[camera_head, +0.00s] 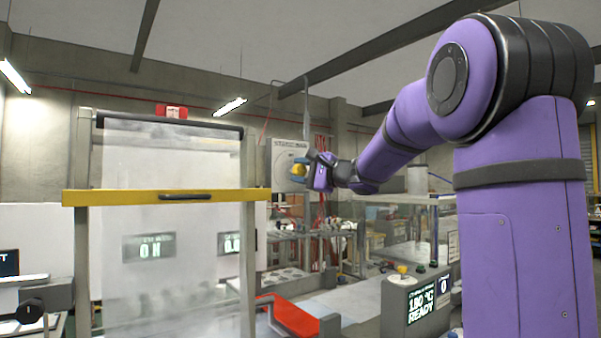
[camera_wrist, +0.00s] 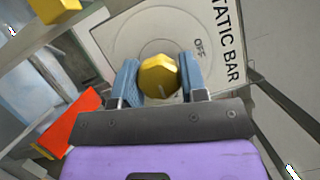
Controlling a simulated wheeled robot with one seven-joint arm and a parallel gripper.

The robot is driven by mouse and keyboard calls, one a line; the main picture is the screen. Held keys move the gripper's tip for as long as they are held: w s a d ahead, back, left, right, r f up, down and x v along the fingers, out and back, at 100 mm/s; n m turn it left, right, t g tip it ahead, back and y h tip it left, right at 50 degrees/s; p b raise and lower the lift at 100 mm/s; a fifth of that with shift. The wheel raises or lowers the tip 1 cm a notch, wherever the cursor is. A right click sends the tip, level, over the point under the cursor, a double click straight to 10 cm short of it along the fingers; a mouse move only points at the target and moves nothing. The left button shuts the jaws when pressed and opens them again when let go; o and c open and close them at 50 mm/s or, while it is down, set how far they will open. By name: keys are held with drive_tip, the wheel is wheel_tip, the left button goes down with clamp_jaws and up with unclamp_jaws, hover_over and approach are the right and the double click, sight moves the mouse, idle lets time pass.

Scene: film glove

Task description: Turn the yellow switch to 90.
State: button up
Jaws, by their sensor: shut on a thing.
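The yellow switch (camera_wrist: 158,77) is a faceted knob on a pale panel (camera_wrist: 120,38) lettered "STATIC BAR", with an "OFF" mark beside the dial. My gripper (camera_wrist: 159,80) is shut on the knob, with one blue finger pad against each side. In the head view, my gripper (camera_head: 309,172) reaches the panel (camera_head: 288,152) on the far side of the room, and the yellow knob (camera_head: 298,170) shows between its fingers. A short pale line marks the knob's face near its lower edge in the wrist view. The 90 mark cannot be made out.
A frame with a clear film curtain (camera_head: 165,230) and a yellow crossbar (camera_head: 90,198) stands at the left. A grey control box (camera_head: 398,310) reading "180 °C READY" stands at the lower right. A red part (camera_head: 290,316) lies low in the middle; red also shows in the wrist view (camera_wrist: 72,122).

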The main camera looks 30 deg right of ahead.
drive_tip(key=o, duration=0.9)
drive_tip(key=shift+s+d, duration=0.1)
drive_tip(key=v, duration=1)
drive_tip(key=shift+s+d+f, duration=0.1)
drive_tip(key=shift+s, duration=0.2)
